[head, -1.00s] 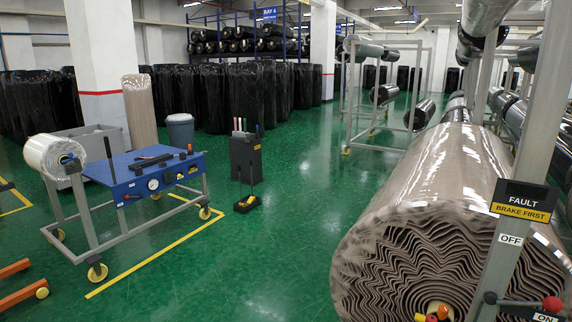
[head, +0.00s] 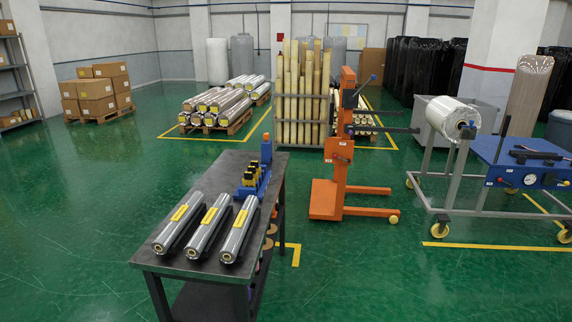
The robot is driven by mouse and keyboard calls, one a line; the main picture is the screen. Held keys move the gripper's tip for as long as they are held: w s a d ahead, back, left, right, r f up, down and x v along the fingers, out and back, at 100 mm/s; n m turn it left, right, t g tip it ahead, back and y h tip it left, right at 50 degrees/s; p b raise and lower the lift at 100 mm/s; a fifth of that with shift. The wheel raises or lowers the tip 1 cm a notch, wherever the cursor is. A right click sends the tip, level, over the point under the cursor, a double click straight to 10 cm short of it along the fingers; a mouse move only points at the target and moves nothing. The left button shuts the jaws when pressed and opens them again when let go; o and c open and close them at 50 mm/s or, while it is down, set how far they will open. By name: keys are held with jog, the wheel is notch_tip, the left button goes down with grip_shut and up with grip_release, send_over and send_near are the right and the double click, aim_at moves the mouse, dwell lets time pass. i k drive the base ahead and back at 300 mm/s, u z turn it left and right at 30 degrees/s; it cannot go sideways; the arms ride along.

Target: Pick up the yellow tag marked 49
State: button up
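Three silver wrapped rolls lie side by side on a dark table, each with a yellow tag on top: the left tag (head: 181,212), the middle tag (head: 210,215) and the right tag (head: 241,218). The markings on these tags are too small to read, so I cannot tell which, if any, is 49. A blue holder (head: 266,152) with small black and yellow pieces (head: 248,178) stands at the table's far right end. My gripper is not in view.
The dark table (head: 212,178) has open green floor to its left. An orange lifter (head: 339,165) and a blue-topped cart (head: 490,150) stand to the right. Behind are pallets of silver rolls (head: 215,105), a rack of tubes (head: 303,95) and cartons (head: 97,92).

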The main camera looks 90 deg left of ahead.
aim_at(248, 181)
jog(key=u, duration=1)
jog(key=i, duration=0.25)
jog(key=u, duration=0.95)
jog(key=i, duration=1.2)
jog(key=u, duration=1.25)
jog(key=i, duration=0.85)
jog(key=u, duration=0.4)
